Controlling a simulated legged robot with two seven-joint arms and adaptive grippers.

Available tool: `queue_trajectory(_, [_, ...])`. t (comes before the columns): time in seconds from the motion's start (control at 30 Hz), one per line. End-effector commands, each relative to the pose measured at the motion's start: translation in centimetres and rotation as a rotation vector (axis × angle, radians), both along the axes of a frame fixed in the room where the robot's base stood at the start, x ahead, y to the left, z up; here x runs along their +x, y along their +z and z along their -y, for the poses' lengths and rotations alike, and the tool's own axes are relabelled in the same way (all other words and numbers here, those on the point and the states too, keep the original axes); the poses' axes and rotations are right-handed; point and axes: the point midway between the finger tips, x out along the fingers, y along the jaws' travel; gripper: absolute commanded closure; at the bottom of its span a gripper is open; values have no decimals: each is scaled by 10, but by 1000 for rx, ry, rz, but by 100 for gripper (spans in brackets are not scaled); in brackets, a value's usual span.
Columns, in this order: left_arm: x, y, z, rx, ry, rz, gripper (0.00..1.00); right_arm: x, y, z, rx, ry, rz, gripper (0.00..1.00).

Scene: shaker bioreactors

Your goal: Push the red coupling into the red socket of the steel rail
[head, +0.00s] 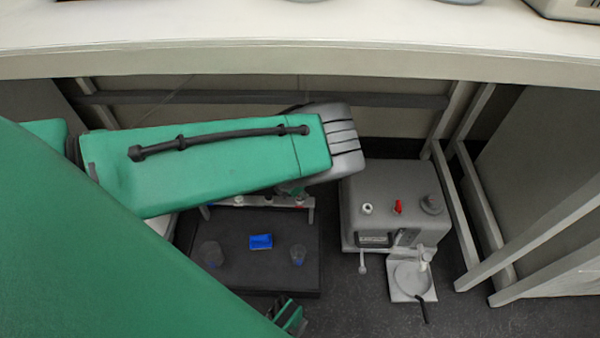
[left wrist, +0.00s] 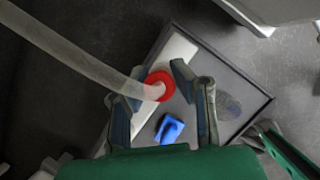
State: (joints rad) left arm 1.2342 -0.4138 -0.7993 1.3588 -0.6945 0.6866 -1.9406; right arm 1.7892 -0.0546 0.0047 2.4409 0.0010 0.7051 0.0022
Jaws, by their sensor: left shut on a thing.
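The red coupling (left wrist: 158,86) is a red ring at the end of a translucent hose (left wrist: 80,58). My left gripper (left wrist: 148,84) is shut on it, with the ring between the fingertips. In the left wrist view the coupling overlaps the pale steel rail (left wrist: 180,50); I cannot tell whether they touch. In the head view the rail (head: 278,204) shows in part under my left arm, with small sockets along it and a reddish spot near its right end. A green and black part at the bottom of the head view may be my right gripper (head: 291,317).
A dark tray (head: 245,283) holds a blue box (head: 261,241) and two clear beakers (head: 211,254) (head: 298,254). The white bench edge (head: 300,60) runs above; open floor lies at lower right.

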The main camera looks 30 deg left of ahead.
Motion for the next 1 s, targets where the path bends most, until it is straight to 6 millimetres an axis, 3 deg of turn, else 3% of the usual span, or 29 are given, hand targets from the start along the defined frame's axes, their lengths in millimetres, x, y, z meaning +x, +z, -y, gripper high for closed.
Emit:
queue_trajectory(0.83, [0,-11,0,0,0,0,100,0,-8,0,0,0,0,60])
queue_trajectory(0.87, [0,-11,0,0,0,0,77,0,-8,0,0,0,0,60])
queue_trajectory(0.9, [0,-10,0,0,0,0,63,0,-8,0,0,0,0,60])
queue_trajectory(0.93, [0,-10,0,0,0,0,56,0,-8,0,0,0,0,60])
queue_trajectory(1.0, [0,-10,0,0,0,0,56,0,-8,0,0,0,0,60])
